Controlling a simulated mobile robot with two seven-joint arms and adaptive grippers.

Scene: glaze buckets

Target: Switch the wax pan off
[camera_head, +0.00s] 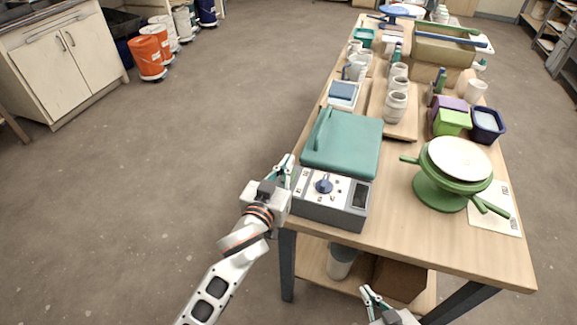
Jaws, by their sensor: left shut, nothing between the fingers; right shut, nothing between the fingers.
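A grey control box (328,213) with a pale top panel, a blue knob (324,185) and a dark window stands at the near left corner of the table. A teal lidded thing (343,150) with a raised handle sits right behind it. Which thing is the wax pan I cannot tell for sure. A round green pan-like thing (459,158) with a cream top and handles stands to the right. My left gripper (285,167) is shut and empty, just left of the control box and the knob. My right gripper (369,296) is shut and empty, low in front of the table.
The wooden table (420,245) has bare room at its near edge. Pale jars (394,106), a green tub (452,121) and a dark blue tub (487,124) stand further back. A brown box (401,280) sits on the shelf below. Orange buckets (146,58) stand far left.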

